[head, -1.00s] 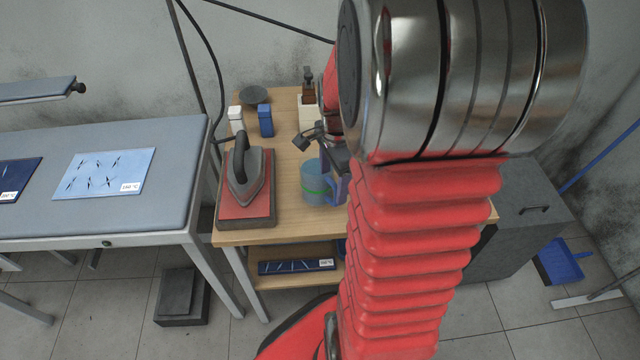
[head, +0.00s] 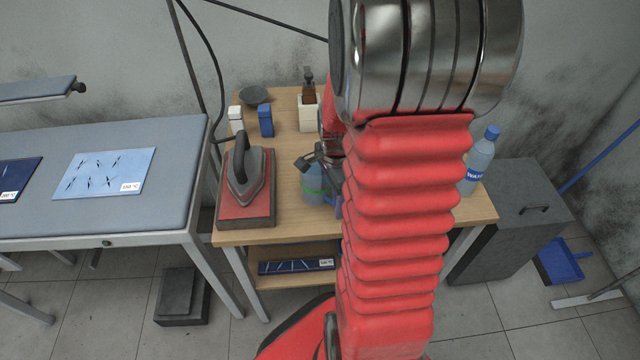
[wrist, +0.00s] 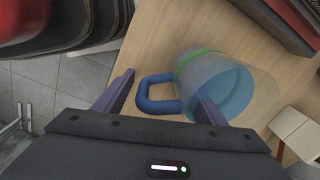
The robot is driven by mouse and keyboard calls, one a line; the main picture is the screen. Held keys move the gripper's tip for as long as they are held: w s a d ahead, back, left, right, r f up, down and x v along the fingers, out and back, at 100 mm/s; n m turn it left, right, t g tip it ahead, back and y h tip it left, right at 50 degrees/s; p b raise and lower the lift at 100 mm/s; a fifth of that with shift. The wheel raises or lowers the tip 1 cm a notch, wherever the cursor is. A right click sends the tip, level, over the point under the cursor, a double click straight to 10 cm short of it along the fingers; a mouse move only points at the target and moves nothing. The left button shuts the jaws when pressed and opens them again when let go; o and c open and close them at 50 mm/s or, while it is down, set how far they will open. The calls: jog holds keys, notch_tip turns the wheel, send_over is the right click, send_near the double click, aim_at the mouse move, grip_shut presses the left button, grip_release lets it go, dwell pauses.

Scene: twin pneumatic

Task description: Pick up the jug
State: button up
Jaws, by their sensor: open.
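The jug (head: 313,184) is a clear bluish vessel with a green band, on the wooden table just right of the iron. In the wrist view the jug (wrist: 222,88) shows its blue handle (wrist: 158,93) pointing left. My gripper (wrist: 160,100) is open, with one finger on the left of the handle and the other by the jug's wall, so the handle lies between the fingertips. I cannot tell whether either finger touches it. In the head view my arm hides the jug's right side and most of my gripper (head: 328,165).
The iron (head: 243,180) stands on a red plate left of the jug. A water bottle (head: 478,160) stands at the table's right end. Blue and white small boxes (head: 265,120) and a dark dish (head: 253,95) are behind. An ironing board (head: 90,200) is at left.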

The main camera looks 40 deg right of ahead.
jog(key=shift+f, duration=0.1)
dwell(0.5)
grip_shut()
dwell(0.6)
